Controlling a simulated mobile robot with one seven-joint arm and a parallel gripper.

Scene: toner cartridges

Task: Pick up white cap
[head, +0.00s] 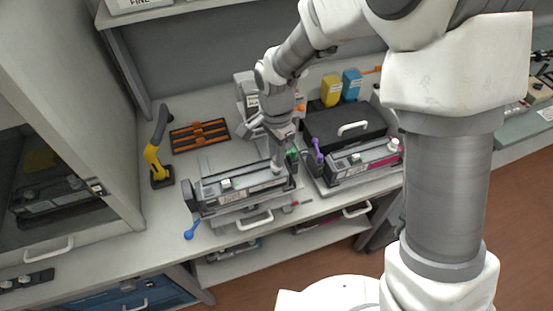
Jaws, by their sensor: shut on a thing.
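My gripper (277,160) points down at the right end of the left toner cartridge (245,188). It is shut on a small pale piece at its fingertips, which looks like the white cap (278,168). The fingers hide most of it, and I cannot tell whether it still touches the cartridge. Another small white piece (226,184) sits on top of the same cartridge, towards its left. The right cartridge (365,160), with a magenta end, carries a white cap (393,145) at its right end.
A black case (345,127) with a white handle stands behind the right cartridge. Yellow (331,90) and blue (352,83) bottles stand behind it. A blue tool (191,229) lies at the front edge.

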